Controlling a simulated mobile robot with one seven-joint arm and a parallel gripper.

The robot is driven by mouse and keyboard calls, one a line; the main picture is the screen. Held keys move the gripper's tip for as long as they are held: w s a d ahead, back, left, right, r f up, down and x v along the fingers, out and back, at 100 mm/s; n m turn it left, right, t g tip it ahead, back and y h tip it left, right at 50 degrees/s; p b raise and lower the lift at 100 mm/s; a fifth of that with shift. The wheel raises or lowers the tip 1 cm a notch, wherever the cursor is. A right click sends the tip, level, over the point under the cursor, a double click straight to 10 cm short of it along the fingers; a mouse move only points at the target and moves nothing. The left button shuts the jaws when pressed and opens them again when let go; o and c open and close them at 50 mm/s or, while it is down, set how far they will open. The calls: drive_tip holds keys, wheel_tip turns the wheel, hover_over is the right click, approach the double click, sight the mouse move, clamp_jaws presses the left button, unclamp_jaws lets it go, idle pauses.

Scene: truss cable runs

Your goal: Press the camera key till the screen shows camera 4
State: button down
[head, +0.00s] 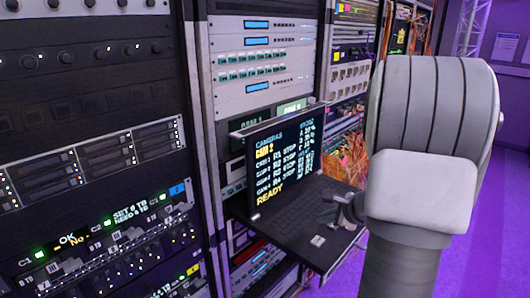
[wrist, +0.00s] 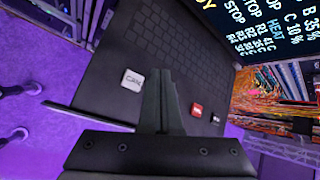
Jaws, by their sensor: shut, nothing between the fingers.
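The screen (head: 285,158) stands lit at the back of a pull-out black keyboard tray (head: 290,225). Its heading reads CAMERAS, with a yellow line that looks like CAM 2, rows marked STOP, and READY at the bottom. The camera key is a white square marked CAM (wrist: 132,80); a white key on the tray's front part shows in the head view (head: 317,241). My gripper (wrist: 161,73) is shut and empty, over the tray between the CAM key and a red key (wrist: 196,110). Its tips are beside the CAM key, apart from it. In the head view my gripper (head: 342,207) is small and partly hidden by my arm.
Equipment racks (head: 90,130) stand left of and behind the tray. Orange cables (head: 345,145) hang behind the screen. Purple floor (head: 490,240) is clear at the right.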

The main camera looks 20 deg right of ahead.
sight(322, 243)
drive_tip(key=shift+r+p, duration=0.8)
drive_tip(key=shift+r, duration=1.15)
drive_tip(key=shift+f, duration=0.1)
wheel_tip(322, 243, down, 9)
drive_tip(key=b, duration=0.8)
idle(1.1)
drive_tip(key=shift+f+b, duration=0.25)
drive_tip(key=shift+b, duration=0.2)
drive_tip(key=shift+f+b, duration=0.4)
drive_tip(key=shift+b, duration=0.1)
idle(0.4)
drive_tip(key=shift+r, duration=0.1)
idle(0.4)
drive_tip(key=shift+r+p, duration=0.65)
drive_tip(key=shift+r, duration=0.05)
